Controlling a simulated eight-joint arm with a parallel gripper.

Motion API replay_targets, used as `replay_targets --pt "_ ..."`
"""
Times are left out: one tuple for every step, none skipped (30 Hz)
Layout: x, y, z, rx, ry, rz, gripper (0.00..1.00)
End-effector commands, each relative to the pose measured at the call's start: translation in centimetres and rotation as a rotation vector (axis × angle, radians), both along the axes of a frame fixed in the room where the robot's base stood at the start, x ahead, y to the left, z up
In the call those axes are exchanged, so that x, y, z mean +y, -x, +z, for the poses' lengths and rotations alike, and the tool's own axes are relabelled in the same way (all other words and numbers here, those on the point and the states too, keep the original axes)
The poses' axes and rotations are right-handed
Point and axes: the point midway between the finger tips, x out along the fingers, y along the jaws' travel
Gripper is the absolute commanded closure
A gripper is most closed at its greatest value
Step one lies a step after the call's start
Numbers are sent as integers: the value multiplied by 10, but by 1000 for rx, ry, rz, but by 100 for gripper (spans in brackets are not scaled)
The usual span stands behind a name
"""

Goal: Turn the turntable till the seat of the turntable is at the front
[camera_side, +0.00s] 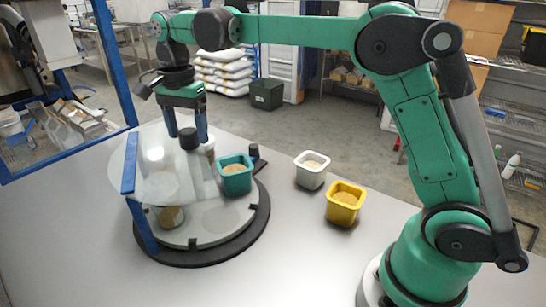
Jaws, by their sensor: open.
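The turntable (203,234) is a light grey disc on a dark round base, on the left of the table. A slightly darker round patch (222,218) on its near right part may be the seat; I cannot tell for sure. A teal pot (236,181) with tan fill stands at the disc's right side. A clear curved cover (150,165) stands over the left part. My gripper (187,136) points down above the turntable's far part, open. A black knob (188,140) shows between its blue fingers; whether they touch it is unclear.
A pot with brown fill (171,217) shows behind the clear cover, beside a blue post (143,225). A short black post (254,152) stands at the turntable's right edge. A white pot (311,173) and a yellow pot (342,212) stand on the table to the right. The front table is clear.

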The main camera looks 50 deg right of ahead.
Motion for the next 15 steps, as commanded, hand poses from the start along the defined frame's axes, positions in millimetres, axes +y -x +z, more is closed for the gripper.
replay_targets --pt "0 0 0 0 0 1 40" --pt "0 0 0 0 0 1 49" --pt "0 0 0 0 0 1 60" --pt "0 0 0 0 0 1 69" --pt "0 0 0 0 0 1 77" --pt "0 0 0 0 0 2 87" --pt "0 0 0 0 0 2 87" --pt "0 0 0 0 0 2 87" --pt "0 0 0 0 0 2 87" --pt "0 0 0 0 0 2 87" --pt "0 0 0 0 0 2 87" --pt "0 0 0 0 0 3 87" --pt "0 0 0 0 0 7 87" --pt "0 0 0 0 0 20 87" --pt "0 0 0 0 0 55 87"
